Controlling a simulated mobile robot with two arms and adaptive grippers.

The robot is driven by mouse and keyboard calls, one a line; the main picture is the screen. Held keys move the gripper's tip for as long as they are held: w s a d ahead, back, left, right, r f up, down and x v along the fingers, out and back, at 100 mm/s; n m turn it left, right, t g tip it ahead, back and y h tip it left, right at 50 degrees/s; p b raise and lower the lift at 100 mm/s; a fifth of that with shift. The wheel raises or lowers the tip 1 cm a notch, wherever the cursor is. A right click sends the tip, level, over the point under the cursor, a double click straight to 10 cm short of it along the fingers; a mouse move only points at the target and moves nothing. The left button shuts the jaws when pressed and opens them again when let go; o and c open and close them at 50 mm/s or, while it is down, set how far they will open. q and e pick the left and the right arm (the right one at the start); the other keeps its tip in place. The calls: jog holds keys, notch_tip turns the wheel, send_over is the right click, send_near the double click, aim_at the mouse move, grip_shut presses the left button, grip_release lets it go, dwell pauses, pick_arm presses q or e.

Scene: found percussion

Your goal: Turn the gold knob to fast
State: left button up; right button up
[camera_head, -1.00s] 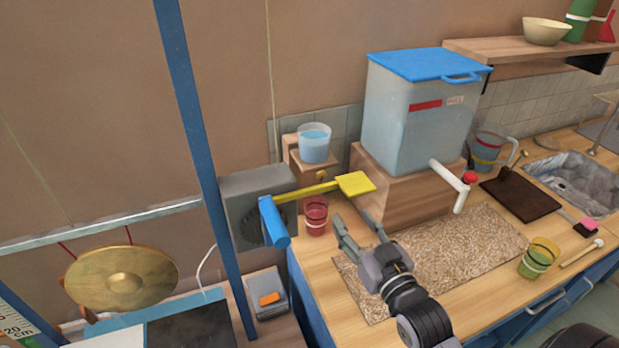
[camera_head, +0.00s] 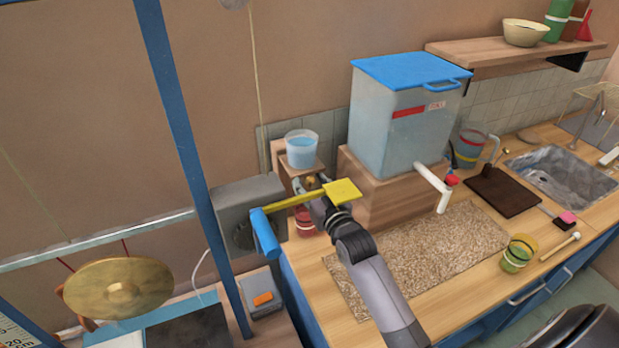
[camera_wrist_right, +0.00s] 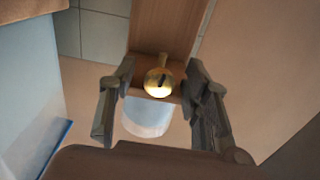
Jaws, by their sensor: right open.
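The gold knob (camera_wrist_right: 158,83) is a small round ball with a dark mark on the front of a wooden block (camera_wrist_right: 168,30). In the right wrist view it sits between the two spread fingers of my right gripper (camera_wrist_right: 160,72), with a gap on each side. In the head view my right gripper (camera_head: 309,184) reaches the knob (camera_head: 311,181) from the front, behind the yellow paddle; its fingers partly cover the knob. I cannot read any speed marking. My left gripper is not in view.
A cup of blue water (camera_head: 301,149) stands on the block above the knob. A yellow paddle (camera_head: 342,192) on a blue-ended arm crosses before my right gripper. A red cup (camera_head: 304,224) is just below. A blue-lidded tank (camera_head: 398,125) stands to the right.

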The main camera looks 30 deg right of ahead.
jog(key=shift+w, duration=0.2)
jog(key=shift+c, duration=0.6)
grip_shut()
